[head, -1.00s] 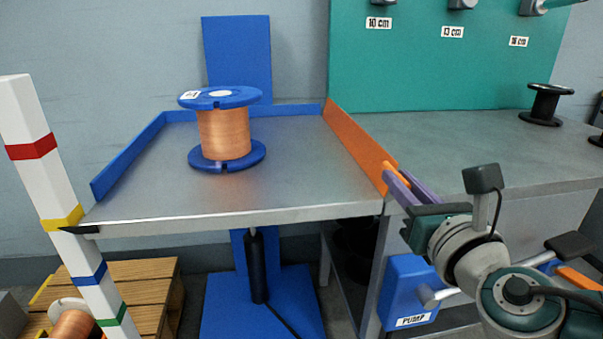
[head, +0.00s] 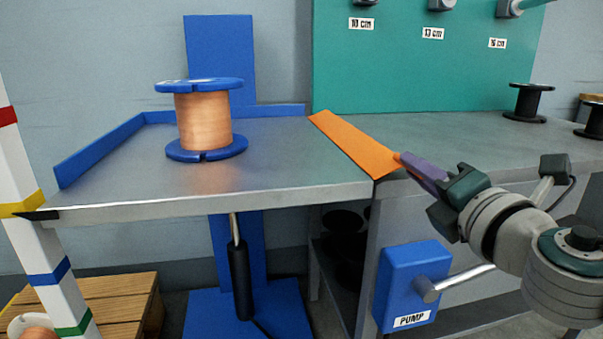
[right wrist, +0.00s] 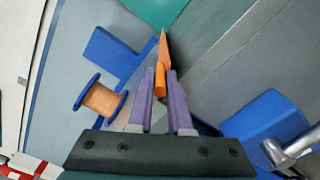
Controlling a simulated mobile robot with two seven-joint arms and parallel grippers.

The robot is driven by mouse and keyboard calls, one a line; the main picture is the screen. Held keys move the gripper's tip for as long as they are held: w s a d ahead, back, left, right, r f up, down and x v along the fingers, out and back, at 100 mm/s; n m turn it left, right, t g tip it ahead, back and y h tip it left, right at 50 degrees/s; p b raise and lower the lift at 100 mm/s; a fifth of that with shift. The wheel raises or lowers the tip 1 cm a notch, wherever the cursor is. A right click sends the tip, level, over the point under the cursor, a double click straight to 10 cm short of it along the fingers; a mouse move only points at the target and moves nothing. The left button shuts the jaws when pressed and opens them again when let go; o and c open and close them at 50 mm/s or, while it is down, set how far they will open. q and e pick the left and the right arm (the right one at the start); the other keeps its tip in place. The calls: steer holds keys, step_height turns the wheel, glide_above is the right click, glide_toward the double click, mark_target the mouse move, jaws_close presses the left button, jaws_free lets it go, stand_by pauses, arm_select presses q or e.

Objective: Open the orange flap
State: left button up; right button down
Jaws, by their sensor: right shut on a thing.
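The orange flap (head: 350,143) runs along the right edge of the metal lift table (head: 290,170). In the head view it leans over to the right, toward the grey bench. My right gripper (head: 404,160) is at its near end, with purple fingers shut on the flap's orange end. In the right wrist view the orange piece (right wrist: 160,80) sits between the two purple fingers (right wrist: 160,102). The flap's hinge line is not clear to see. My left gripper is not in view.
A copper wire spool (head: 204,122) with blue ends stands on the lift table. The grey bench (head: 440,140) adjoins on the right, with black spools (head: 527,103) at its back. A blue pump box (head: 408,285) sits below. A striped post (head: 50,250) stands at left.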

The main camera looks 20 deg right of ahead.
steer(key=shift+d+f+m+b, duration=0.15)
steer(key=shift+f+m+b, duration=0.35)
steer(key=shift+m, duration=0.4)
steer(key=shift+d+f+m+b, duration=0.15)
steer(key=shift+f+m+b, duration=0.1)
steer(key=shift+m+b, duration=0.5)
steer(key=shift+m, duration=0.35)
steer(key=c, duration=0.8)
jaws_free()
steer(key=shift+c, duration=0.2)
steer(key=shift+s, duration=0.1)
steer(key=v, duration=1)
steer(key=shift+d, duration=0.1)
